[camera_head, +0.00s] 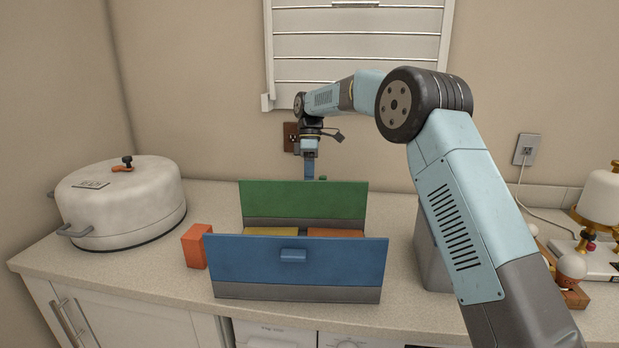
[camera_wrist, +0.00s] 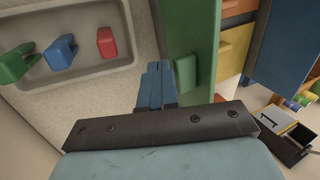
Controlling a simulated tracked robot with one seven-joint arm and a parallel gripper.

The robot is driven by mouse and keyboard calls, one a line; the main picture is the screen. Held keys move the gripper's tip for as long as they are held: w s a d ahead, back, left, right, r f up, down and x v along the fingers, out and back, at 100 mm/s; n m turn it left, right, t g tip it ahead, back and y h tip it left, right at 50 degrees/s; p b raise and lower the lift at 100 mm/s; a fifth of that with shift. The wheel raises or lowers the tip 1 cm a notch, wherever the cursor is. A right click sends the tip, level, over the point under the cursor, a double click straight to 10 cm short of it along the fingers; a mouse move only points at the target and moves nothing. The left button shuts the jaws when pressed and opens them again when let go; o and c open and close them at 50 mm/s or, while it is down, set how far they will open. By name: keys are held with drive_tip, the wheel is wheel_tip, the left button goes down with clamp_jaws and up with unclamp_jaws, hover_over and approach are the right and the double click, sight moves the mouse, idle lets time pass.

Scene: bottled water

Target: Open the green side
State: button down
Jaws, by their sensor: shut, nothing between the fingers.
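A box stands on the counter with a green side (camera_head: 303,199) at the back and a blue side (camera_head: 295,262) at the front. The blue side bears a small blue handle (camera_head: 293,255). My gripper (camera_head: 309,170) points down behind the green side, its tips partly hidden by that panel. In the wrist view my gripper's blue fingers (camera_wrist: 155,78) are closed together and empty. The green side (camera_wrist: 194,30) is just to their right, and its green handle (camera_wrist: 186,73) is close beside the fingers. I cannot tell whether they touch.
Yellow (camera_head: 270,232) and orange (camera_head: 335,233) parts show between the two sides. An orange block (camera_head: 195,246) stands left of the box. A large white pot (camera_head: 120,205) is at far left. The wrist view shows a grey tray (camera_wrist: 95,80) with green, blue and red pieces.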

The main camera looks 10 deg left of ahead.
drive_tip(key=shift+s+r+t, duration=0.2)
drive_tip(key=shift+s+t, duration=0.15)
drive_tip(key=shift+t, duration=0.05)
